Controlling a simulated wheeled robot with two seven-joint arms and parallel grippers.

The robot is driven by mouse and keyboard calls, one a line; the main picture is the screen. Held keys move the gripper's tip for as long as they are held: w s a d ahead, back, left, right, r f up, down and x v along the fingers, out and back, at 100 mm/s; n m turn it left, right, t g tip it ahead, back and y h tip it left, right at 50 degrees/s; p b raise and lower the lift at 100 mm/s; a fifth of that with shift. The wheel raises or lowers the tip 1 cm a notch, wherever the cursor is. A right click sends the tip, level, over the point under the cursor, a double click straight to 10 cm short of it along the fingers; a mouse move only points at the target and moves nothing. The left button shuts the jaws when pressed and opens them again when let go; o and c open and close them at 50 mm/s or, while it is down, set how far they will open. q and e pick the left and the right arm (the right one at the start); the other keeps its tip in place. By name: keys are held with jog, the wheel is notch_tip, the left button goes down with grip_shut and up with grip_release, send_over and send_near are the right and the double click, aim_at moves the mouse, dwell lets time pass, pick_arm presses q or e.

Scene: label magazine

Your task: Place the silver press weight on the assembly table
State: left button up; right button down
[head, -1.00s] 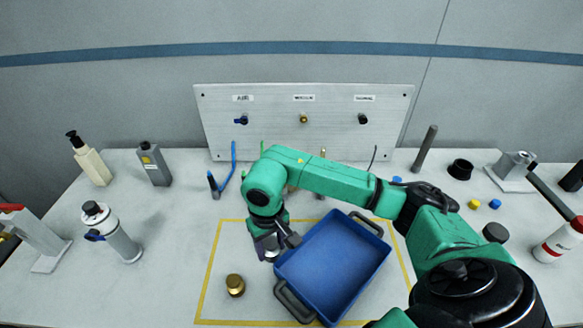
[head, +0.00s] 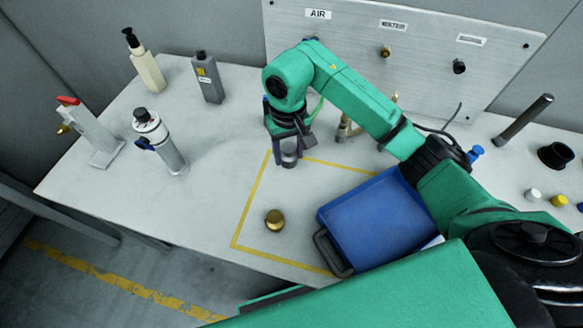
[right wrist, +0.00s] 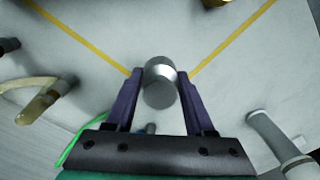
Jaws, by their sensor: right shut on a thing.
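The silver press weight (right wrist: 160,83) is a short metal cylinder between the two fingers of my right gripper (right wrist: 161,92), which is shut on it. In the head view the weight (head: 289,158) shows under the right gripper (head: 289,146), at the far left corner of the yellow outline. I cannot tell whether its base touches the assembly table (head: 220,130). My left gripper is not in view.
A brass weight (head: 275,219) stands inside the yellow outline. A blue tray (head: 375,225) lies to its right. A silver canister (head: 160,145), a grey bottle (head: 207,78) and a cream pump bottle (head: 145,62) stand left. Bare table lies between the canister and the outline.

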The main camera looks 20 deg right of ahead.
aim_at(289, 180)
notch_tip(289, 180, down, 8)
jog(key=shift+s+f+p, duration=0.1)
jog(key=shift+s+p, duration=0.05)
jog(key=shift+p, duration=0.6)
jog(key=shift+f, duration=0.25)
jog(key=shift+f+b, duration=0.1)
jog(key=shift+b, duration=0.2)
jog(key=shift+c, duration=1.3)
grip_release()
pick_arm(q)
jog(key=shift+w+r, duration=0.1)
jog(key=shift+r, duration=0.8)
